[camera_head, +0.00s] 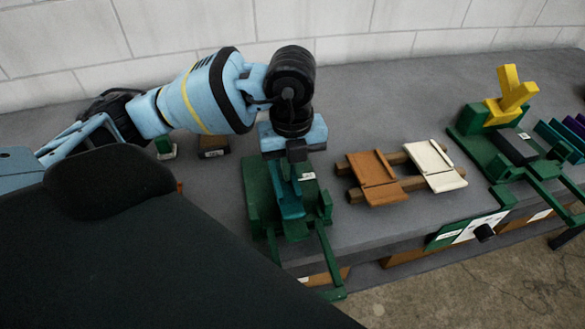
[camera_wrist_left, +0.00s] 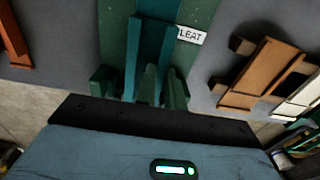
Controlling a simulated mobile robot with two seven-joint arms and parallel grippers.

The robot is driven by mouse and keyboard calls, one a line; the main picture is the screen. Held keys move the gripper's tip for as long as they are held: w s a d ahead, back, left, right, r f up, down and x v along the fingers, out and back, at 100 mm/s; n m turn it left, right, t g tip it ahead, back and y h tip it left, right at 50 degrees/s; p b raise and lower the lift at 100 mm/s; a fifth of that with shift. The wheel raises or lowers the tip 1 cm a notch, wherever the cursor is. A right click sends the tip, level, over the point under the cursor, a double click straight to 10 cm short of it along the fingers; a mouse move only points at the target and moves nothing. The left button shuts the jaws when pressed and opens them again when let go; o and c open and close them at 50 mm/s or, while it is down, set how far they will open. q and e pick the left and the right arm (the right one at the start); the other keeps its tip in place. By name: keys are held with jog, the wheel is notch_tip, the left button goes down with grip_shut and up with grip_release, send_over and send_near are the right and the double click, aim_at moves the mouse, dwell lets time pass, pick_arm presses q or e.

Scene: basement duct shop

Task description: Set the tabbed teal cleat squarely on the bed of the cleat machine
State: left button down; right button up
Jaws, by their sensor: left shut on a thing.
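The teal cleat (camera_head: 289,200) is a long narrow strip over the middle of the green cleat machine (camera_head: 255,190), running roughly along its bed. My left gripper (camera_head: 291,165) is above the machine, shut on the cleat's far end. In the left wrist view the teal cleat (camera_wrist_left: 149,45) lies lengthwise between the machine's green sides, beside a white label ending in "LEAT" (camera_wrist_left: 190,36). I cannot tell whether it touches the bed or hangs just above it. Its tab is not clear. My right gripper is not in view.
To the right, a brown panel (camera_head: 373,172) and a cream panel (camera_head: 432,160) lie on wooden rails. Further right stands another green machine with a yellow upright piece (camera_head: 510,97). Small blocks (camera_head: 213,146) sit behind my left arm.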

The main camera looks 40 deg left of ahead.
aim_at(292, 172)
pick_arm(q)
jog(key=shift+f, duration=0.4)
jog(key=shift+f, duration=0.1)
jog(key=c, duration=1.5)
grip_release()
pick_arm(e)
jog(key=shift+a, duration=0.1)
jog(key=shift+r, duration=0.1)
